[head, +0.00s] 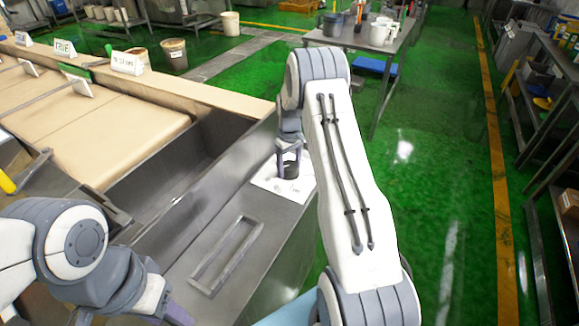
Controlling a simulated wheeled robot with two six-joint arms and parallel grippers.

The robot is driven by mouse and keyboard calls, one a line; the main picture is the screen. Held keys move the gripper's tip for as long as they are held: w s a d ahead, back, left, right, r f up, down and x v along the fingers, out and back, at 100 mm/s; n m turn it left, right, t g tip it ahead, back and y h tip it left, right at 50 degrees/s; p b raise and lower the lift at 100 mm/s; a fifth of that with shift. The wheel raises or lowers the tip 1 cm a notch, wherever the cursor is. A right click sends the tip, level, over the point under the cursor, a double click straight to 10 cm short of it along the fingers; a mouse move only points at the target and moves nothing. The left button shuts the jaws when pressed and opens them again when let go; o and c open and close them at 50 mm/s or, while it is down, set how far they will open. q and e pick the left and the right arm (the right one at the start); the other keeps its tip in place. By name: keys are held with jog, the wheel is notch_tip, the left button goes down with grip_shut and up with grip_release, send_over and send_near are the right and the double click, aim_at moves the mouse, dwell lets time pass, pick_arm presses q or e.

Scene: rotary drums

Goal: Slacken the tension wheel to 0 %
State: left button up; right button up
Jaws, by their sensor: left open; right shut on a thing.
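The tension wheel (291,171) shows as a small dark knob on a white label plate (267,184) on top of the steel cabinet. My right gripper (291,160) points down over it and is shut on it; the arm beside it and the fingers cover part of the knob. The marks on the plate are too small to read, so the wheel's setting cannot be told. My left gripper (172,312) is open and empty low at the left, above the near steel surface and apart from the wheel.
A recessed rectangular frame (227,254) lies in the cabinet top nearer me. An open steel trough (170,165) and a tan belt (110,125) with small signs lie to the left. A table (345,38) with containers stands behind. Green floor is free at the right.

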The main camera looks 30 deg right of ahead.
aim_at(289, 165)
jog(key=o, duration=1.3)
jog(key=shift+r, duration=0.1)
notch_tip(289, 165, up, 10)
jog(key=shift+r+b, duration=0.2)
jog(key=shift+b, duration=0.55)
